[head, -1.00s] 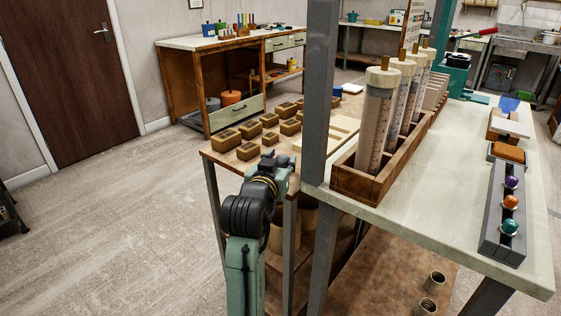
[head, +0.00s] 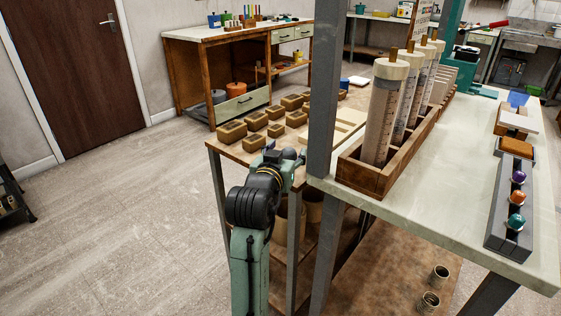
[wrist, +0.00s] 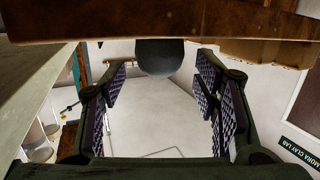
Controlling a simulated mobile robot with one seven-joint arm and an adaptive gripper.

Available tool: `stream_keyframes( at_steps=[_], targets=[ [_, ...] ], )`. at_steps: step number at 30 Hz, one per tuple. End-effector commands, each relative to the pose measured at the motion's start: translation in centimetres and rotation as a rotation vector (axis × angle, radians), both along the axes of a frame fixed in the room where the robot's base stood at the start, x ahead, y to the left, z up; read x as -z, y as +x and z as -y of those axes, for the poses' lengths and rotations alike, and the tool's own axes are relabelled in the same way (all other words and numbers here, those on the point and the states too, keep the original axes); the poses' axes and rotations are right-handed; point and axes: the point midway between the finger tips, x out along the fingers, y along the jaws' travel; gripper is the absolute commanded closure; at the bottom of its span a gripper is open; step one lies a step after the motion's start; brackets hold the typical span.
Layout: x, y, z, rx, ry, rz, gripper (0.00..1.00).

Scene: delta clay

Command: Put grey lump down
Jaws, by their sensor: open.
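My gripper (wrist: 162,88) is open, its two padded fingers standing apart with a clear gap between them. A dark grey rounded lump (wrist: 160,58) shows in the wrist view just beyond the fingertips, roughly centred between them. It appears apart from both fingers, against the brown wooden edge (wrist: 160,20) at the top of the picture, which hides part of it. In the head view my gripper (head: 291,157) is at the near edge of the wooden table (head: 232,151), and I cannot make out the lump there.
Several brown block moulds (head: 255,143) and a pale tray (head: 340,127) are on the wooden table. A grey post (head: 322,90) stands close to the right of my gripper. A bench (head: 440,185) with a rack of tall tubes (head: 380,110) is at the right. Open floor lies left.

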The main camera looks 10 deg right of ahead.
Motion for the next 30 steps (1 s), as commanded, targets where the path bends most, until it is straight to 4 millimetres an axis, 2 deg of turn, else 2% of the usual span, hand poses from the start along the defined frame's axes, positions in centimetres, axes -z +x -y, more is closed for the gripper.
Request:
stream_keyframes(
  at_steps=[5,12,14,30],
  targets=[
    [-0.3,-2.7,-1.5,-0.003,-0.001,0.004,0.44],
    [-1.2,-7.9,-4.4,-0.004,-0.001,0.005,0.44],
    [-0.6,-7.9,-4.4,0.001,0.0,0.007,0.44],
    [-1.5,-10.1,-5.6,0.0,-0.001,0.002,0.44]
  ],
)
